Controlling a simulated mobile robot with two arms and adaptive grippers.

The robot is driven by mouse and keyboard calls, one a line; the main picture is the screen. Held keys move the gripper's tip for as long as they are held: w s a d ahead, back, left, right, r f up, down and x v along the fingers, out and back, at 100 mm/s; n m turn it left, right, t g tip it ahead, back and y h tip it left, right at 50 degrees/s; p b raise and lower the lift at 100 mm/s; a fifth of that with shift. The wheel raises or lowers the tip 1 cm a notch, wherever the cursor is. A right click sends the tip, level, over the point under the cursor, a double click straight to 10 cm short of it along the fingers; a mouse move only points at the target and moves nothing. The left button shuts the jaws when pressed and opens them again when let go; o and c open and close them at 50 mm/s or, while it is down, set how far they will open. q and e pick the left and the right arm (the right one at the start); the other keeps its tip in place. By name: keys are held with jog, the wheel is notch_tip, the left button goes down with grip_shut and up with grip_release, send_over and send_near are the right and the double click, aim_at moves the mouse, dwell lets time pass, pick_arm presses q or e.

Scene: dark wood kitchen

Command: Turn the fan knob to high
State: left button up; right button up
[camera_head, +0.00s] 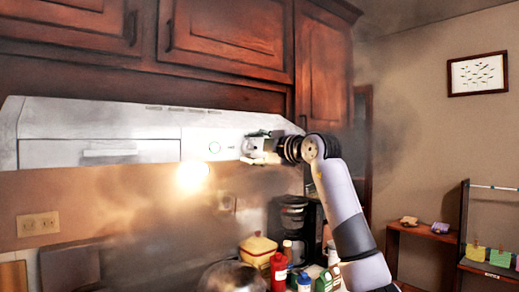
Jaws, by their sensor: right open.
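The white range hood (95,118) hangs under the dark wood cabinets. The knob's exact setting is too small to read. My right gripper (249,152) is open at the right end of the hood front, a little right of the knob and apart from it in the picture. It hides the part of the panel behind it. My left gripper is not in view.
A bright lamp (191,176) glows under the hood, and haze hangs around it. Below stand a coffee maker (291,214), a red bottle (278,272), a yellow container (258,249) and a pot lid (232,278). Cabinets (225,35) close off the space above.

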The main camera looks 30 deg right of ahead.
jog(key=s+d, duration=0.1)
jog(key=s, duration=1.1)
